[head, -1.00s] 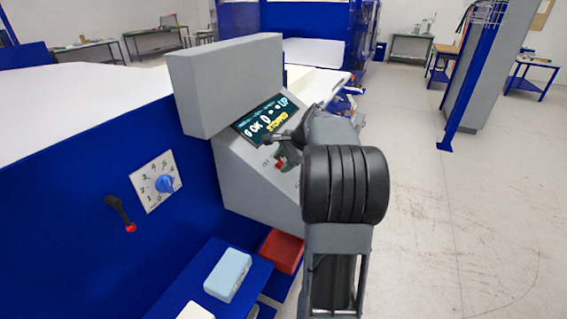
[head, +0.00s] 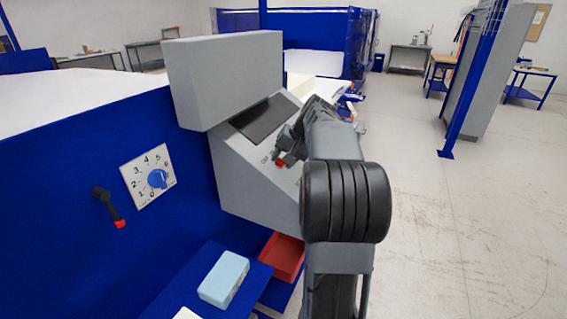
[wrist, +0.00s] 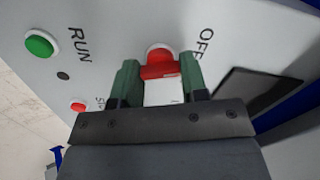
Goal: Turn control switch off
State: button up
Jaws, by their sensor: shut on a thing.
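The control switch is red, with a round part and a bar, on the grey sloping console panel. In the wrist view the switch (wrist: 159,53) lies between my green fingertips, near the printed word OFF. My gripper (wrist: 160,70) is shut on its red bar. In the head view my gripper (head: 281,158) is at the panel, and it and my arm hide most of the switch. The console display (head: 265,119) is dark, and its dark corner also shows in the wrist view (wrist: 255,92).
A green button (wrist: 39,44) by the word RUN and a small red button (wrist: 78,106) share the panel. A numbered blue dial (head: 157,179) and a red-tipped lever (head: 109,207) are on the blue side. Below are a light-blue block (head: 223,279) and a red bin (head: 283,257).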

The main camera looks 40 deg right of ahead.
jog(key=shift+n+b, duration=0.8)
jog(key=shift+n, duration=1)
jog(key=o, duration=0.9)
jog(key=shift+s+r, duration=0.1)
jog(key=p+v, duration=0.1)
jog(key=v, duration=1.2)
jog(key=shift+s+d+r, duration=0.15)
jog(key=shift+d+r, duration=0.05)
jog(key=shift+r, duration=0.05)
